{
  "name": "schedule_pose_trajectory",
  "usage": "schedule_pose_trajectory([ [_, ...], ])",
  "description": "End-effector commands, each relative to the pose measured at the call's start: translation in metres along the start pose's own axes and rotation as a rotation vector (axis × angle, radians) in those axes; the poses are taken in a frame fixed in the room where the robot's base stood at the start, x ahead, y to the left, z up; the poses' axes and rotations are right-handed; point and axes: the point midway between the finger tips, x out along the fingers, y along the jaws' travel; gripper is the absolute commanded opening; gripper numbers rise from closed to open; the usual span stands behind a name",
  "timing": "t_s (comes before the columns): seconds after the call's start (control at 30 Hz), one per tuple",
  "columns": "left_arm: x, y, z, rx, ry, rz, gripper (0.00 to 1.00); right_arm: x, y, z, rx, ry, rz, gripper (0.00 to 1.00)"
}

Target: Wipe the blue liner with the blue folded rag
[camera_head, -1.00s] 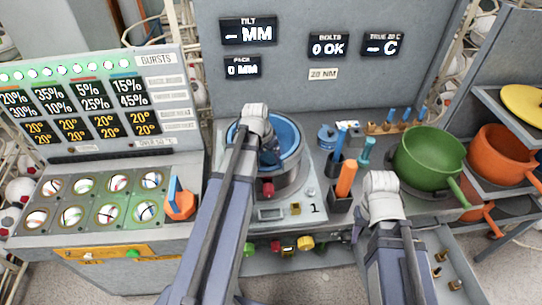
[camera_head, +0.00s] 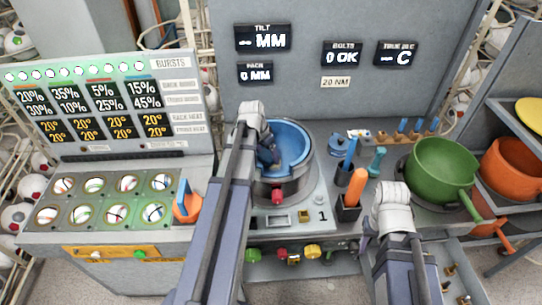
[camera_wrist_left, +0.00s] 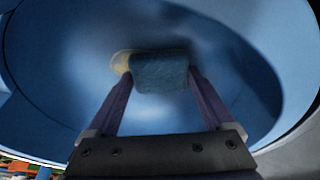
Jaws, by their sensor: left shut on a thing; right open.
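The blue liner (camera_head: 294,146) is a round, smooth bowl set in the grey press, and it fills most of the left wrist view (camera_wrist_left: 60,60). My left gripper (camera_head: 269,157) reaches down into it. In the left wrist view its two fingers are shut on the blue folded rag (camera_wrist_left: 160,73), which is against or just over the liner's inner surface; contact is hard to tell. A pale yellow patch (camera_wrist_left: 121,61) shows on the liner at the rag's left edge. My right gripper (camera_head: 370,238) is open and empty, low in front of the bench, partly hidden by its wrist.
A green pot (camera_head: 442,170) and an orange pot (camera_head: 508,160) stand on the right. An orange-handled tool (camera_head: 356,184) stands in a black holder right of the press.

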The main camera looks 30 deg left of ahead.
Motion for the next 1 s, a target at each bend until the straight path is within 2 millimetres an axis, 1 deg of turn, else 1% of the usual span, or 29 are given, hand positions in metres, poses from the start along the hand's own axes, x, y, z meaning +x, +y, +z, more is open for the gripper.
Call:
schedule_pose_trajectory([
  [0.03,0.001,-0.005,-0.001,-0.001,-0.001,-0.001,0.42,0.001,0.000,0.000,0.000,0.000,0.000,0.50],
  [0.13,0.001,-0.009,0.000,-0.001,-0.001,-0.001,0.42,0.001,0.000,0.000,0.000,0.000,0.000,0.50],
  [0.3,-0.002,-0.009,-0.001,0.000,-0.001,-0.002,0.42,-0.002,0.000,0.000,0.000,0.000,0.000,0.50],
  [0.47,-0.001,-0.008,0.000,0.000,-0.001,-0.002,0.42,-0.001,0.000,0.000,0.000,0.000,0.000,0.50],
  [0.63,-0.001,0.001,0.001,0.001,0.000,-0.001,0.42,0.000,0.000,0.000,0.000,0.000,0.000,0.50],
  [0.9,0.001,0.024,0.002,0.002,0.000,0.000,0.42,0.002,0.000,0.000,0.000,0.000,0.000,0.50],
  [1.0,0.002,0.029,0.003,0.001,-0.001,0.000,0.42,0.002,0.000,0.000,0.000,0.000,0.000,0.50],
])
